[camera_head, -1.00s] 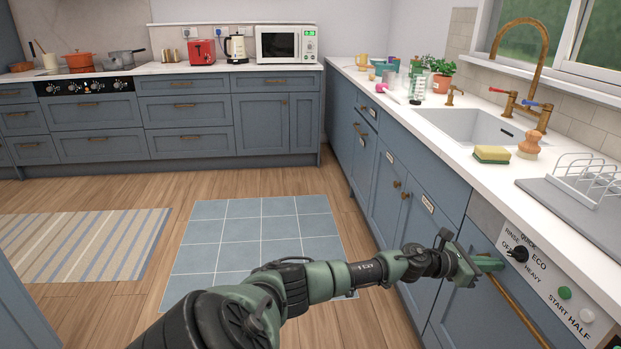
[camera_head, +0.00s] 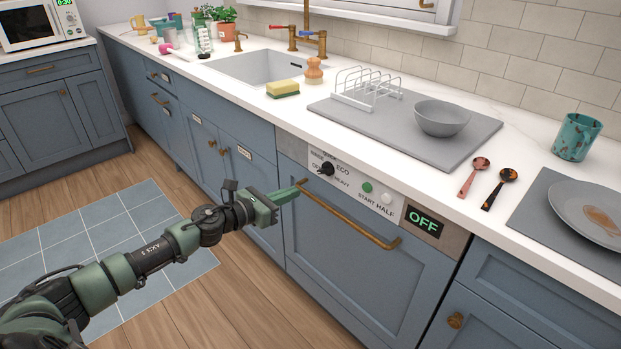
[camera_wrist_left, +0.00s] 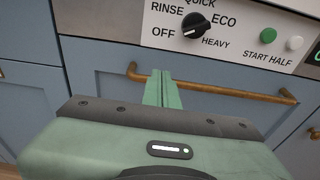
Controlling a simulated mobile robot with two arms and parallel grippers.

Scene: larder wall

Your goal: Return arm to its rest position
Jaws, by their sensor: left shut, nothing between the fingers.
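My left gripper (camera_head: 287,194) is green and reaches in from the left to the front of the dishwasher (camera_head: 355,262). Its fingers are shut together with nothing between them. In the left wrist view the closed fingers (camera_wrist_left: 161,88) point at the brass handle (camera_wrist_left: 215,90) and overlap its left part; I cannot tell whether they touch it. In the head view the fingertips are at the left end of the brass handle (camera_head: 350,222). The dishwasher door is closed, and its display (camera_head: 424,221) reads OFF. My right gripper is not in view.
The control panel with a black dial (camera_head: 327,169) is just above the handle. The counter above holds a grey mat (camera_head: 345,112) with a rack, a grey bowl (camera_head: 442,117), two spoons, a teal cup (camera_head: 577,137) and a plate (camera_head: 592,213). The floor at left is clear.

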